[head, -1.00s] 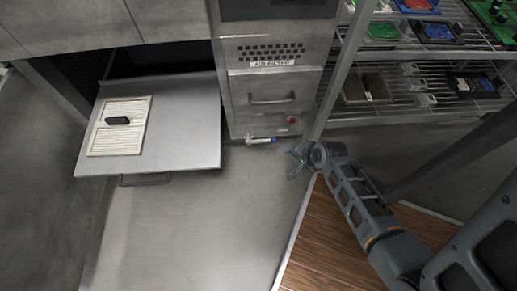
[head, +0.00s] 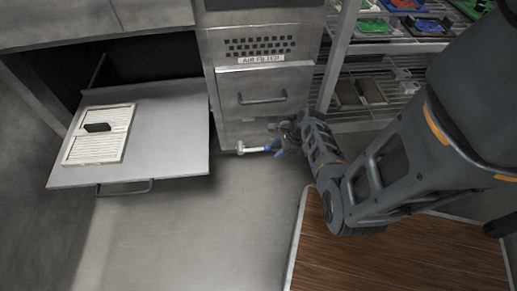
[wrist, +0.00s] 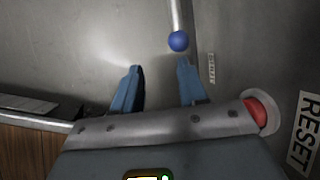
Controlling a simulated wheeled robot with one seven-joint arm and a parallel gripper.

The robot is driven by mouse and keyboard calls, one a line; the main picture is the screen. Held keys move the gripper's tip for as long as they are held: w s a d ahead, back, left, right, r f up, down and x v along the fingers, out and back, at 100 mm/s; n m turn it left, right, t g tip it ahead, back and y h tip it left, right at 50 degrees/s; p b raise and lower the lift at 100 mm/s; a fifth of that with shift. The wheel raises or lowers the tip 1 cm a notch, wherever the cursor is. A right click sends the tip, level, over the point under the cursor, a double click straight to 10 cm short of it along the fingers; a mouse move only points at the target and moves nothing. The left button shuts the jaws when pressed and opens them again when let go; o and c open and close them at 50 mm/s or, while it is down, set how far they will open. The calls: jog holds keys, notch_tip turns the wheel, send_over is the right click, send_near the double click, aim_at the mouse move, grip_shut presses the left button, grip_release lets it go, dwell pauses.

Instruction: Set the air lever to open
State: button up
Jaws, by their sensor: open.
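The air lever (head: 252,149) is a pale rod low on the front of the metal cabinet, pointing left in the head view. In the wrist view its rod (wrist: 176,15) ends in a blue ball (wrist: 178,41). My gripper (head: 281,148) is at the lever's right part in the head view and hides some of it. In the wrist view my gripper (wrist: 160,76) is open with two blue fingers and nothing between them. The ball appears just past the right fingertip. I cannot tell if they touch.
A red button (wrist: 257,113) with a RESET label (wrist: 305,130) is close at the right of my gripper. An open drawer (head: 180,150) at left holds a pale filter panel (head: 98,146). A handled filter door (head: 262,92) is above the lever. Wire shelves stand at right.

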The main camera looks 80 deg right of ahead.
aim_at(259, 149)
jog(key=w+b, duration=0.1)
jog(key=w, duration=0.1)
jog(key=w+f+b, duration=0.1)
jog(key=w, duration=0.2)
jog(key=w+f+b, duration=0.1)
jog(key=w, duration=0.1)
jog(key=shift+w+d, duration=0.2)
jog(key=shift+w, duration=0.05)
jog(key=shift+w+f+b, duration=0.2)
jog(key=shift+f+b, duration=0.1)
jog(key=shift+f, duration=0.1)
grip_shut()
